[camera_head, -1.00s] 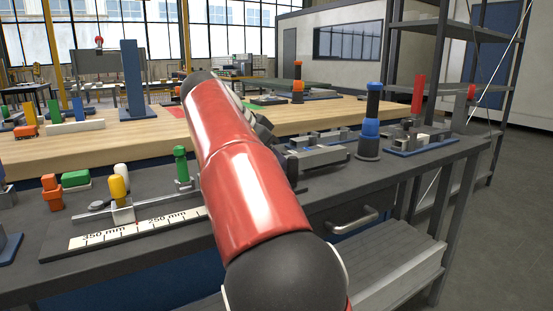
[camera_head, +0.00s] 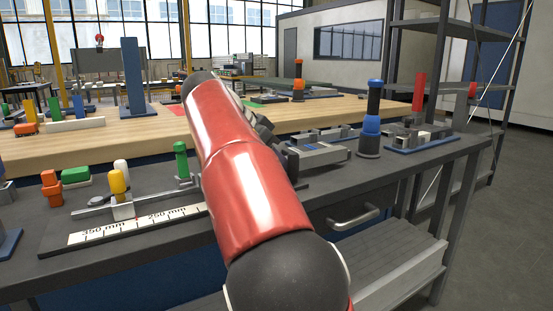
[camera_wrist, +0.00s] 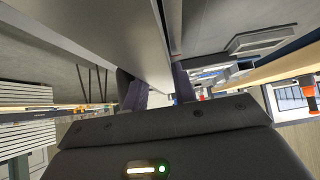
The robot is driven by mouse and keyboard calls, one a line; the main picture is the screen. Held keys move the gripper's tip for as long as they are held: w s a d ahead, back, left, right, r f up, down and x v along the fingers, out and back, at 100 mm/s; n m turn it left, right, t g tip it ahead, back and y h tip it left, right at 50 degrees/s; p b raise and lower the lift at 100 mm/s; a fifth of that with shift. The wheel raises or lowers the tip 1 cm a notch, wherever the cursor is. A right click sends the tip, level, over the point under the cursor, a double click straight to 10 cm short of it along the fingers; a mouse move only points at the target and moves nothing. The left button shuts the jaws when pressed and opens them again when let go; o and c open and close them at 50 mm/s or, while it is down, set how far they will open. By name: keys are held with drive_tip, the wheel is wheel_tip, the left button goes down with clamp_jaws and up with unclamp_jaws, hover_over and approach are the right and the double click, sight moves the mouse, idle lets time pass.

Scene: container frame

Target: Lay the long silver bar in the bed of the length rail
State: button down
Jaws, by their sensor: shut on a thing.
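The length rail (camera_head: 60,240) lies on the dark bench at left in the head view, with a white scale marked 350 mm and 250 mm. A yellow-handled part (camera_head: 118,183) and a green-handled part (camera_head: 181,160) stand along it. My red arm covers its right portion. In the wrist view my gripper (camera_wrist: 160,88) is shut on a broad grey metal piece, apparently the long silver bar (camera_wrist: 118,32), running toward the camera and out at the top. My fingers and the held bar are hidden behind my arm in the head view. I cannot tell whether the bar touches the rail.
A grey metal fixture (camera_head: 318,155), a blue-and-black post (camera_head: 371,125) and a blue-based fixture (camera_head: 420,140) stand to the right of my arm. A drawer handle (camera_head: 353,218) projects at the front.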

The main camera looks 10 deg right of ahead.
drive_tip(key=shift+f, duration=0.25)
drive_tip(key=c, duration=0.5)
unclamp_jaws()
drive_tip(key=shift+f, duration=0.1)
wheel_tip(320, 180, up, 5)
drive_tip(key=p, duration=0.4)
drive_tip(key=shift+r+p, duration=0.4)
drive_tip(key=shift+r, duration=0.7)
